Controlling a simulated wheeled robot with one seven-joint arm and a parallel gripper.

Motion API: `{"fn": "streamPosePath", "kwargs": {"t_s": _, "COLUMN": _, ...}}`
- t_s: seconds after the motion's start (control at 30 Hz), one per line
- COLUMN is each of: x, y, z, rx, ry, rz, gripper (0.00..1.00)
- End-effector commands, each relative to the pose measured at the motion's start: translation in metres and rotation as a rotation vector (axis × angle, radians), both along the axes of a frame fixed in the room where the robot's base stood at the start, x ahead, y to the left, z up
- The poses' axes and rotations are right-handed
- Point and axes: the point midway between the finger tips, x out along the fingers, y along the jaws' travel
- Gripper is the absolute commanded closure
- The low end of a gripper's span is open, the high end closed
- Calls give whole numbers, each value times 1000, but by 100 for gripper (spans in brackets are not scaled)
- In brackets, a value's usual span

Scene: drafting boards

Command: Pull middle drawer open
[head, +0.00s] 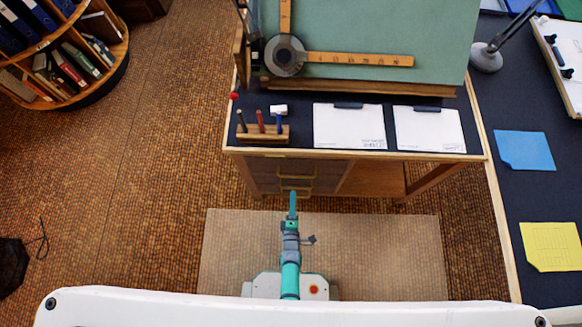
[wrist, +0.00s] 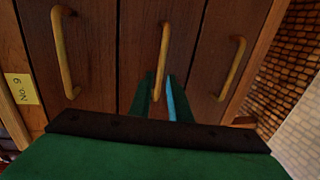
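The drawer unit (head: 262,172) sits under the left side of the drafting desk. In the wrist view, turned sideways, its three brown fronts stand side by side, each with a brass bar handle. The middle drawer (wrist: 137,40) looks shut, flush with its neighbours. Its handle (wrist: 164,45) runs down between the fingers of my gripper (wrist: 158,82). The fingers are apart, one on each side of the handle's near end; I cannot tell whether they touch it. In the head view my gripper (head: 293,200) is just in front of the drawers, hiding part of them.
The outer handles (wrist: 63,50) and (wrist: 232,68) flank the middle one. A yellow "No. 9" label (wrist: 22,89) is on the unit. The desk top (head: 300,103) above holds a pen block (head: 262,133) and clipboards (head: 348,128). A mat (head: 380,255) covers clear floor in front.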

Motion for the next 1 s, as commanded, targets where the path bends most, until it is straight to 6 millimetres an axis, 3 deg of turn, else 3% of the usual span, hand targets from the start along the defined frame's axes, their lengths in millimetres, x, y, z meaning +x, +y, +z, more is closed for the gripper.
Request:
{"fn": "streamPosePath", "kwargs": {"t_s": 0.2, "x": 33, "y": 0, "z": -6, "rx": 0, "ry": 0, "rz": 1, "gripper": 83}}
{"fn": "streamPosePath", "kwargs": {"t_s": 0.4, "x": 49, "y": 0, "z": -10, "rx": 0, "ry": -1, "rz": 1, "gripper": 83}}
{"fn": "streamPosePath", "kwargs": {"t_s": 0.8, "x": 54, "y": -1, "z": -11, "rx": 0, "ry": 0, "rz": -1, "gripper": 83}}
{"fn": "streamPosePath", "kwargs": {"t_s": 0.83, "x": 54, "y": -1, "z": -11, "rx": 0, "ry": 0, "rz": -1, "gripper": 85}}
{"fn": "streamPosePath", "kwargs": {"t_s": 0.9, "x": 54, "y": -1, "z": -11, "rx": 0, "ry": 0, "rz": -1, "gripper": 100}}
{"fn": "streamPosePath", "kwargs": {"t_s": 1.0, "x": 54, "y": -1, "z": -11, "rx": 0, "ry": 0, "rz": -2, "gripper": 100}}
